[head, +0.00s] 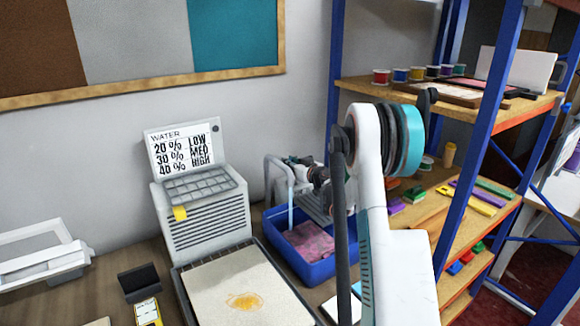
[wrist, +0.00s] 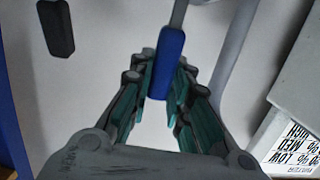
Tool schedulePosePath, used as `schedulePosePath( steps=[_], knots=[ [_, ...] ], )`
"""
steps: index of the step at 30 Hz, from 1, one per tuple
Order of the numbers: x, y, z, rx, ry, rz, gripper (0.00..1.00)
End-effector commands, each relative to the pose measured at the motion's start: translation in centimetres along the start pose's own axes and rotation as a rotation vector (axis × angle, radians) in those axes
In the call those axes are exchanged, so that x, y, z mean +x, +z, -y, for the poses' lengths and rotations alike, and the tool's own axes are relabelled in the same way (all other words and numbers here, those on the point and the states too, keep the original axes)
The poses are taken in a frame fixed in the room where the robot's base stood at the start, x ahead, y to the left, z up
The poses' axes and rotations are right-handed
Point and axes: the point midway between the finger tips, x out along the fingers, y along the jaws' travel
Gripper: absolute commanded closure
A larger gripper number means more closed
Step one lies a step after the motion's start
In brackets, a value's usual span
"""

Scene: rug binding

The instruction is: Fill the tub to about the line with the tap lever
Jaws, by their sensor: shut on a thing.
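The blue tub (head: 322,269) stands on the bench in the head view, below the grey tap (head: 277,163). A pale blue stream of water (head: 291,213) runs from the spout into the tub. A pink mottled, cloth-like piece (head: 308,241) shows inside it. I cannot make out the fill line or water level. My gripper (head: 318,175) is at the tap, partly hidden by my arm. In the wrist view, my gripper (wrist: 161,88) is shut on the blue tap lever (wrist: 171,52), which sits between the teal finger pads.
A grey machine with a WATER sign (head: 182,152) stands left of the tap. A dark tray (head: 183,284) with a cream, yellow-stained piece lies in front. A blue-framed shelf (head: 466,160) with spools and coloured blocks stands close on the right. A dark knob (wrist: 57,28) shows in the wrist view.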

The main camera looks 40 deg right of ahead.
Motion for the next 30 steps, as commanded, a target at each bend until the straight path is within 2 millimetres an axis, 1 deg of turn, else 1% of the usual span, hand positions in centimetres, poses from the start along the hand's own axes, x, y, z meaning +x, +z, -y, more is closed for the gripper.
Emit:
schedulePosePath(
  steps=[3,4,5,6,16,20,23,30],
  knots=[
    [0.0,0.0,0.0,0.000,0.000,0.001,1.00],
    [0.0,0.0,0.0,0.000,-0.001,0.001,0.78],
    [0.0,0.0,0.0,0.000,0.000,0.001,0.72],
    [0.0,0.0,0.0,0.000,0.000,0.001,0.62],
    [0.0,0.0,0.0,0.000,0.000,0.001,0.62],
    [-0.8,0.0,-0.1,0.000,0.001,0.001,0.62],
    [-2.2,0.0,-0.1,0.000,0.001,0.002,0.62],
    [-7.2,0.0,-0.1,0.000,0.001,0.002,0.62]
  ],
)
